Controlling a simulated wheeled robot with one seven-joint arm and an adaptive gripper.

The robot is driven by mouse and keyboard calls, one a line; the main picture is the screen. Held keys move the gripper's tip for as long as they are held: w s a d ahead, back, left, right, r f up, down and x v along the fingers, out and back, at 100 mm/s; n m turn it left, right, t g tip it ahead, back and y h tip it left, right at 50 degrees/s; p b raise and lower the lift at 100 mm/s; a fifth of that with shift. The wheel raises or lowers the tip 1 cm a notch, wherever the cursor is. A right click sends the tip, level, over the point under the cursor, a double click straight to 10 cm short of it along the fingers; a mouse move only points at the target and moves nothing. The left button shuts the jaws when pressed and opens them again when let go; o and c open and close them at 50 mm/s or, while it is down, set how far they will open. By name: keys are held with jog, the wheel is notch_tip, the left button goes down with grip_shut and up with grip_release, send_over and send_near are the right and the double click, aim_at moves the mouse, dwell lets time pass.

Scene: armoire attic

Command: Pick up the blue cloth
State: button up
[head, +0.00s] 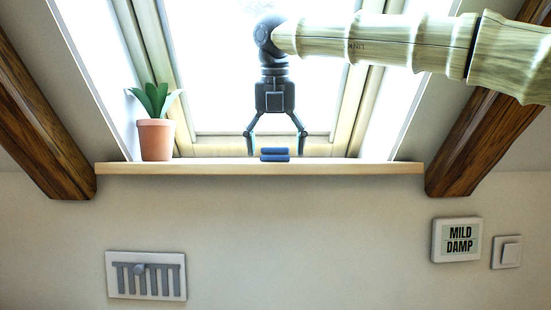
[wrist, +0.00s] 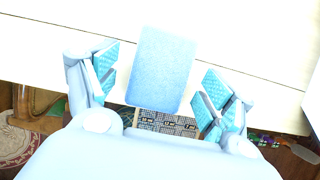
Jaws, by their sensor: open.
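The blue cloth (head: 274,155) lies folded on the wooden window sill (head: 350,168) in the head view. In the wrist view the cloth (wrist: 161,69) is a pale blue rectangle between the fingers, with its near end at or past the sill's front edge. My gripper (head: 275,146) points down over the cloth, with one finger on each side of it. In the wrist view my gripper (wrist: 158,90) is open, with a gap between each finger pad and the cloth. Whether the fingertips touch the sill cannot be told.
A potted plant (head: 156,138) stands at the sill's left end. The window (head: 225,70) rises behind, between wooden beams (head: 40,120). A vent (head: 146,275), a "MILD DAMP" panel (head: 457,240) and a switch (head: 507,252) are on the wall below. The sill's right side is clear.

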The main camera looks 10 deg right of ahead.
jog(key=shift+w+f, duration=0.1)
jog(key=shift+f, duration=0.15)
jog(key=c, duration=1.1)
jog(key=shift+r, duration=0.1)
jog(key=shift+r+p, duration=0.5)
jog(key=shift+r, duration=1.3)
jog(key=s+a, duration=0.1)
jog(key=s, duration=0.7)
jog(key=s+a+r, duration=0.1)
jog(key=s+a, duration=0.1)
jog(key=s, duration=0.5)
jog(key=shift+s+a+r, duration=0.15)
jog(key=shift+s+a, duration=0.15)
jog(key=shift+s, duration=0.05)
